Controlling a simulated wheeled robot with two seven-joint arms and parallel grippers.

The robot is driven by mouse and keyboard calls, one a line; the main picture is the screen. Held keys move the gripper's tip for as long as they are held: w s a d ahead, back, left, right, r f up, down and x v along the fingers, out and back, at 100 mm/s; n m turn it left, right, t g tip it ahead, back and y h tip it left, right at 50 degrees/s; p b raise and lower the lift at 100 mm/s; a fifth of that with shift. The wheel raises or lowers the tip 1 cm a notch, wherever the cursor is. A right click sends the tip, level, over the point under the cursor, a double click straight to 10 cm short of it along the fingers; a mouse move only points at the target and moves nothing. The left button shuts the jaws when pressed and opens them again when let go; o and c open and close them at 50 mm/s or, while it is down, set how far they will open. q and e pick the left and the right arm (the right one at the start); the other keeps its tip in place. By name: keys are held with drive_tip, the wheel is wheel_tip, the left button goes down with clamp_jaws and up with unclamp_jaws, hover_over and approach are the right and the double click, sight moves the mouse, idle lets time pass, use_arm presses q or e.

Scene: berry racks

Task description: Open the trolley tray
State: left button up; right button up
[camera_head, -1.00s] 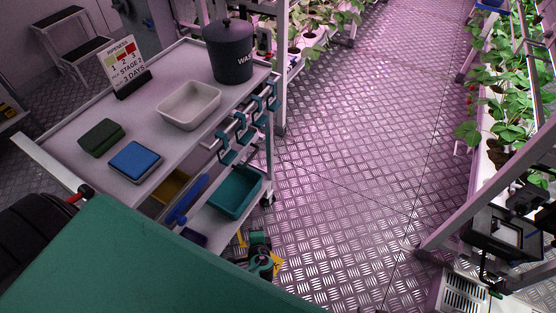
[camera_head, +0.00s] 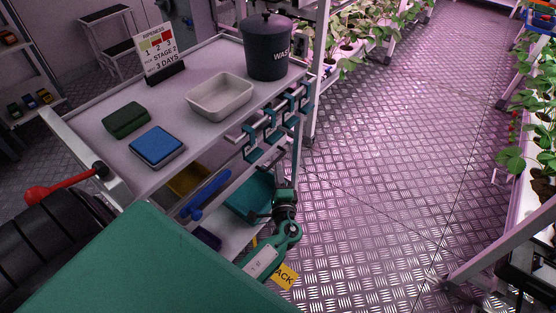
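The trolley (camera_head: 85,140) stands at the left with a white top. Below its top, a long blue handle bar (camera_head: 205,196) runs along the side facing the aisle. A yellow bin (camera_head: 188,180) shows partly behind the bar.
On the top stand a dark waste bin (camera_head: 266,50), a white tub (camera_head: 220,97), a green block (camera_head: 127,120), a blue pad (camera_head: 157,145) and a ripeness sign (camera_head: 158,54). Teal hooks (camera_head: 270,128) line the side. The metal aisle floor (camera_head: 400,150) is clear.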

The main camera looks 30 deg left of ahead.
sight(276, 159)
use_arm(q)
drive_tip(key=x, duration=0.5)
drive_tip(key=shift+w+a, duration=0.2)
drive_tip(key=shift+w, duration=0.05)
clamp_jaws()
